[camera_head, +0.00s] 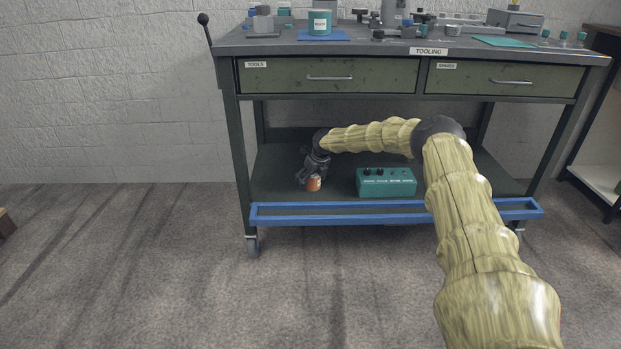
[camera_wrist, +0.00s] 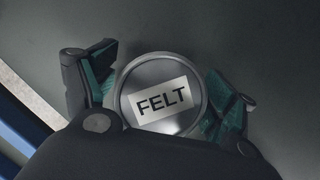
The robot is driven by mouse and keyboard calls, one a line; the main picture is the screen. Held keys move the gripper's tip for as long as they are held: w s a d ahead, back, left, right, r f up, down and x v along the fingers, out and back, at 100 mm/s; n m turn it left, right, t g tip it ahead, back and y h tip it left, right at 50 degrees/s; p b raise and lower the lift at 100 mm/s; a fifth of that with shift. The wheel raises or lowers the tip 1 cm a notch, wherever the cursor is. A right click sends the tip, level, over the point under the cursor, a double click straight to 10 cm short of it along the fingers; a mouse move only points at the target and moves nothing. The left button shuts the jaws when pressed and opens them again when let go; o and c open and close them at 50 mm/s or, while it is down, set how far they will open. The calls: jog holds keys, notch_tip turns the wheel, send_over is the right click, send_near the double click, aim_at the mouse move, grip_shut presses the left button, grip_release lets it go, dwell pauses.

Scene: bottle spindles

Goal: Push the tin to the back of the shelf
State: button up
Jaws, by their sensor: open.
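The tin (camera_head: 314,184) is small and orange-sided and stands upright on the lower shelf (camera_head: 275,170), towards its left front. The wrist view looks down on its round grey lid (camera_wrist: 160,72), with a white label reading FELT. My gripper (camera_head: 307,178) is low over the shelf at the tin. In the wrist view its open fingers (camera_wrist: 160,98) lie on either side of the tin, close to its rim. I cannot tell whether either finger touches it. The gripper hides part of the tin in the head view.
A teal box with dark knobs (camera_head: 386,182) stands right of the tin. A blue rail (camera_head: 350,213) runs along the shelf's front edge. The shelf behind the tin looks clear where visible. Drawers (camera_head: 330,76) and the bench top hang above the shelf.

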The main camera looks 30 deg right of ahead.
jog(key=shift+w+f, duration=0.15)
jog(key=shift+f, duration=0.05)
